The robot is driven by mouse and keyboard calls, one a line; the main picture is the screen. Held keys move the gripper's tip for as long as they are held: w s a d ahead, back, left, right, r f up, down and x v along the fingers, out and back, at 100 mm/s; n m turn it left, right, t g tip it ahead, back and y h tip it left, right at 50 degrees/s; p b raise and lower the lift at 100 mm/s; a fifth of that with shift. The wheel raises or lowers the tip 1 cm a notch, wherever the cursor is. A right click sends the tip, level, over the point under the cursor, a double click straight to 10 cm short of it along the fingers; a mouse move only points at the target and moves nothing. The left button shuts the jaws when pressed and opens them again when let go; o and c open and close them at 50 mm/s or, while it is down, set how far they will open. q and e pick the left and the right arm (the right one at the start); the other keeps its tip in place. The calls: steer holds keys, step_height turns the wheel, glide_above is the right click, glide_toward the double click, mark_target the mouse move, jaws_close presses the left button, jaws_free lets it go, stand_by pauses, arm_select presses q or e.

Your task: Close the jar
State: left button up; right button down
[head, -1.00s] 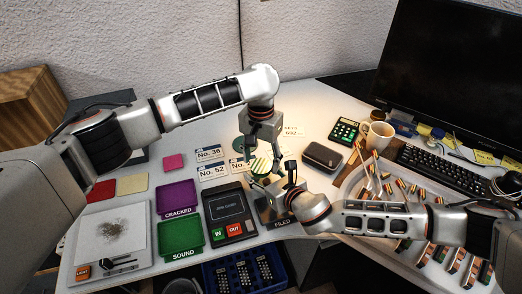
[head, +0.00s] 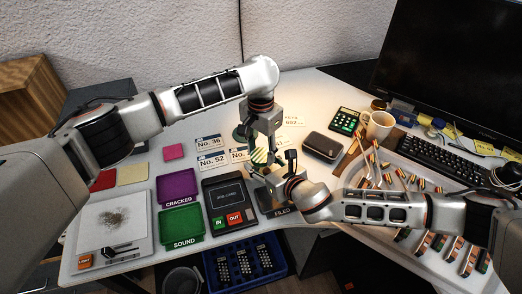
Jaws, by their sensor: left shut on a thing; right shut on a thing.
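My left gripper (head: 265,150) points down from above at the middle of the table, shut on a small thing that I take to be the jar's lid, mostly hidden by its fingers. My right gripper (head: 262,172) reaches in from the right just below it, shut on what seems to be the jar. A green-and-yellow striped patch (head: 258,157) shows between the grippers; I cannot tell whether it is part of the jar or lies behind it. The grippers hide the contact, so I cannot tell whether lid and jar touch.
The purple CRACKED tray (head: 164,187), green SOUND tray (head: 181,226) and IN/OUT device (head: 219,194) lie to the left. A dark case (head: 323,146), calculator (head: 345,120) and mug (head: 380,125) stand to the right. A blue crate (head: 280,266) sits below the table's front edge.

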arm_select(q)
steer(key=m, duration=0.3)
steer(key=shift+m, duration=0.3)
steer(key=m, duration=0.5)
steer(key=shift+s, duration=0.1)
steer(key=m, duration=0.5)
steer(key=shift+m, duration=0.3)
steer(key=m, duration=0.5)
steer(key=shift+f, duration=0.1)
steer(key=o, duration=1.3)
step_height(320, 180, up, 12)
